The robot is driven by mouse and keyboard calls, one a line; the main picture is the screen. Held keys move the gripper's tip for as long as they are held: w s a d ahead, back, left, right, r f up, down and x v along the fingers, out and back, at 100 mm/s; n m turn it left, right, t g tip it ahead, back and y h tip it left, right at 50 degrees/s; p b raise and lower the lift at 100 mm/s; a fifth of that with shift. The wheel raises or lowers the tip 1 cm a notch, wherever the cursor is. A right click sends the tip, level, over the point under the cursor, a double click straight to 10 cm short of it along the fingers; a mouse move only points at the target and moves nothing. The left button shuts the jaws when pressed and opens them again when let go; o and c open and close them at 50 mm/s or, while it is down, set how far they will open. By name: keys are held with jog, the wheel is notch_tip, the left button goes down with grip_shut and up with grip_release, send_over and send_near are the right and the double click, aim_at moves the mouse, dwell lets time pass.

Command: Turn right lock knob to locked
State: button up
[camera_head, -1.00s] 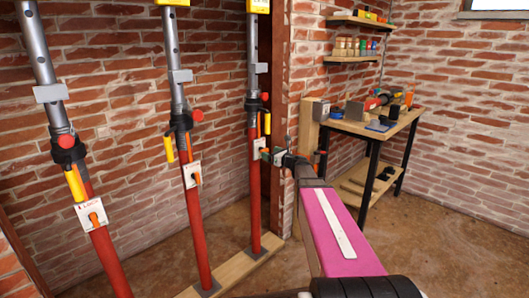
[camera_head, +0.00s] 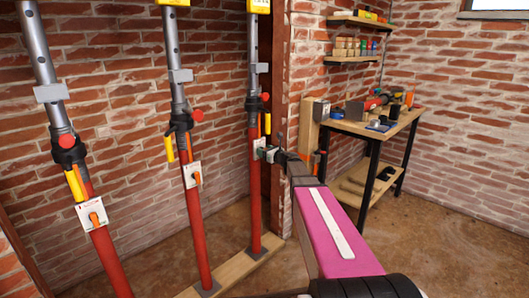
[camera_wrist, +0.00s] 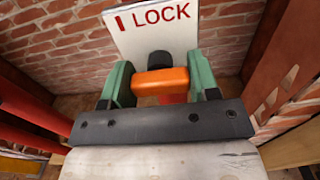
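The right lock knob (camera_wrist: 160,81) is an orange bar below the white LOCK plate (camera_wrist: 155,32) in the wrist view. It lies crosswise, nearly level in that picture. The two green fingers of my gripper (camera_wrist: 160,88) stand at its two ends and appear to touch it, so the gripper looks shut on it. In the head view my gripper (camera_head: 268,153) is at the right red prop (camera_head: 255,205) and hides most of the knob and plate. The plate carries a red mark left of the word LOCK.
The middle prop (camera_head: 200,235) and left prop (camera_head: 112,262) stand to the left, each with its own orange knob. A wooden post rises just right of the right prop. A workbench (camera_head: 345,128) with tools stands further right. The floor between is clear.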

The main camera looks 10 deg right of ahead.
jog(key=shift+n, duration=0.4)
jog(key=n, duration=0.8)
jog(key=shift+s, duration=0.1)
jog(key=n, duration=0.5)
jog(key=shift+a+f, duration=0.1)
jog(key=shift+n, duration=2)
jog(key=o, duration=0.9)
jog(key=shift+o, duration=0.2)
